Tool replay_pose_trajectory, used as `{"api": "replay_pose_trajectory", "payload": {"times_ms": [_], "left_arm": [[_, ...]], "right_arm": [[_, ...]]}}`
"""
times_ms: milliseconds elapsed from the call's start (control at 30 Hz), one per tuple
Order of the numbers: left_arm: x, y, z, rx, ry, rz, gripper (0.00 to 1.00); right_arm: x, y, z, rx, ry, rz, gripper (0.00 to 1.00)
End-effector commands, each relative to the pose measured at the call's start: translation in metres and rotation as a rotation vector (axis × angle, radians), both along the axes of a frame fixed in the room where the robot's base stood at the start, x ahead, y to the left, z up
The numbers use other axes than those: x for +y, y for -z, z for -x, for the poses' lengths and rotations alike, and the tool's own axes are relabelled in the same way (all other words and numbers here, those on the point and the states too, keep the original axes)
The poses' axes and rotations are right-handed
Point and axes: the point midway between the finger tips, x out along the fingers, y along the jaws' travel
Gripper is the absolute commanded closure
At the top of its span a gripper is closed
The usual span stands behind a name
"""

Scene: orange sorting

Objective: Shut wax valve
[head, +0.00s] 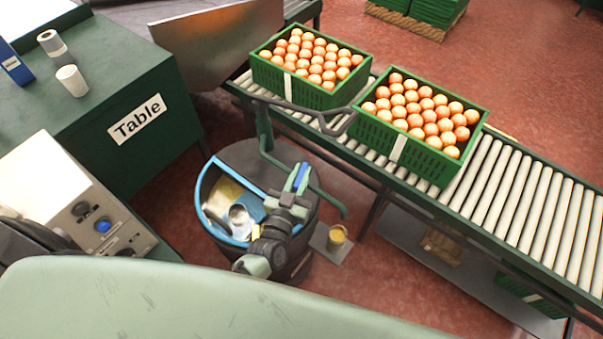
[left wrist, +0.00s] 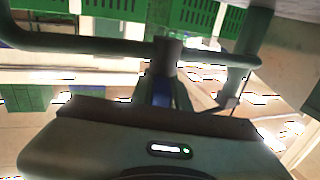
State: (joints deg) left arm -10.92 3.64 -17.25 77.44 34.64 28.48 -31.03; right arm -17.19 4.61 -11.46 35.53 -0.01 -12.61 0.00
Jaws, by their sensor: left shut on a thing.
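The wax valve's blue lever (head: 301,176) shows at a green pipe (head: 328,199) beside a dark round drum. My left gripper (head: 298,183) reaches over the drum and is shut on the blue lever, its fingers on either side. In the left wrist view the blue lever (left wrist: 162,93) sits between the fingers, just below a dark fitting (left wrist: 166,53) on the pipe. The fingers hide part of the lever. My right gripper is in neither view.
A blue-rimmed bin (head: 207,178) with scraps is at the drum. A yellow cup (head: 337,236) stands near the pipe's end. Two green crates of oranges (head: 258,70) (head: 372,130) sit on the roller conveyor (head: 500,190). A green table (head: 160,150) and a control panel (head: 100,225) are at left.

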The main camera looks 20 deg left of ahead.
Motion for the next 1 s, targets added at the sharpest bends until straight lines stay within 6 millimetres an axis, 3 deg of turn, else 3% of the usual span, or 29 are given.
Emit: {"api": "replay_pose_trajectory", "payload": {"times_ms": [400, 833, 867, 933, 1000], "left_arm": [[0.002, 0.0, -0.002, -0.007, 0.297, -0.006, 1.0], [0.001, -0.002, -0.001, -0.002, 0.332, -0.001, 1.0], [0.001, -0.002, -0.001, -0.002, 0.332, -0.001, 0.81], [0.001, -0.002, -0.001, -0.002, 0.331, -0.001, 0.62], [0.001, -0.002, -0.001, -0.001, 0.331, -0.001, 0.62]], "right_arm": [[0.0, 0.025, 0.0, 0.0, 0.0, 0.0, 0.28], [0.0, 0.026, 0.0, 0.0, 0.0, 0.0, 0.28], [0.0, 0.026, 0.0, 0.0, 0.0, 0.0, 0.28], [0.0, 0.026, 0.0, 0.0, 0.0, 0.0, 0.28], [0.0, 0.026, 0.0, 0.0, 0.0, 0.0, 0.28]]}}
